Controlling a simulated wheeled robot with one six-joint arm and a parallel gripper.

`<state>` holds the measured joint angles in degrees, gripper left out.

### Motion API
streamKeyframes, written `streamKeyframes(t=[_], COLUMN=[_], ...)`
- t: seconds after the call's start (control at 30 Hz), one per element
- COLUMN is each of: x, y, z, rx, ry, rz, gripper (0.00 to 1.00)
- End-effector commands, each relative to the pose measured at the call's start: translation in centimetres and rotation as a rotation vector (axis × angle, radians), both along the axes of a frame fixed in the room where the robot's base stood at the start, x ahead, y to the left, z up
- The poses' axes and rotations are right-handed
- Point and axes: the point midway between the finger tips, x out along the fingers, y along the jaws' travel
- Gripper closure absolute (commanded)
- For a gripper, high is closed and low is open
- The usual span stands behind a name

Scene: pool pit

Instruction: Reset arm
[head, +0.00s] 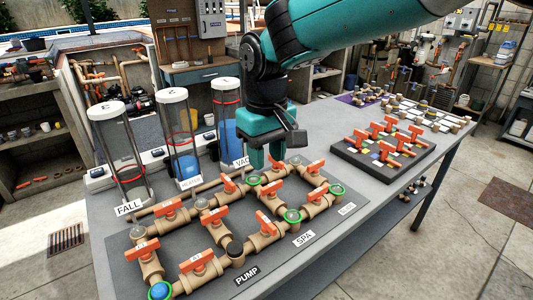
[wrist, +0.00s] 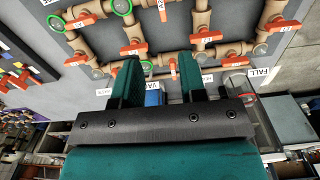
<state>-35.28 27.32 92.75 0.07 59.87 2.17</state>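My arm (head: 345,38) reaches in from the upper right, its teal gripper (head: 266,158) pointing down over the back edge of the pipe board (head: 120,262), near the VAC label. In the wrist view my gripper (wrist: 158,72) has its two teal fingers well apart. No object is held; the narrow orange valve handle seen between them belongs to the pipework beyond. I cannot tell how high the fingertips are above the pipes. The tan pipe loops carry several orange-handled valves (head: 197,262). The gripper hides part of the back pipe run.
A dark tray of orange valves (head: 384,148) sits to the right, with small fittings (head: 435,112) behind. Grey tabletop (head: 345,215) is free between board and tray.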

Motion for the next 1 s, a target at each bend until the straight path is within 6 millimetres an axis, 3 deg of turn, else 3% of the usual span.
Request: streamKeyframes(t=[0.33,0.47,0.57,0.73,0.9,1.0], x=[0.0,-1.1,-3.8,-11.2,-18.2,-20.8], y=[-0.1,-1.8,-4.8,-10.0,-12.5,-13.0], z=[0.2,1.2,2.5,3.7,3.3,2.8], rx=[0.001,0.025,0.072,0.192,0.302,0.343], ry=[0.0,-0.003,-0.002,-0.004,-0.008,-0.008], rz=[0.0,0.004,0.015,0.033,0.039,0.039], gripper=[0.62,0.62,0.62,0.62,0.62,0.62])
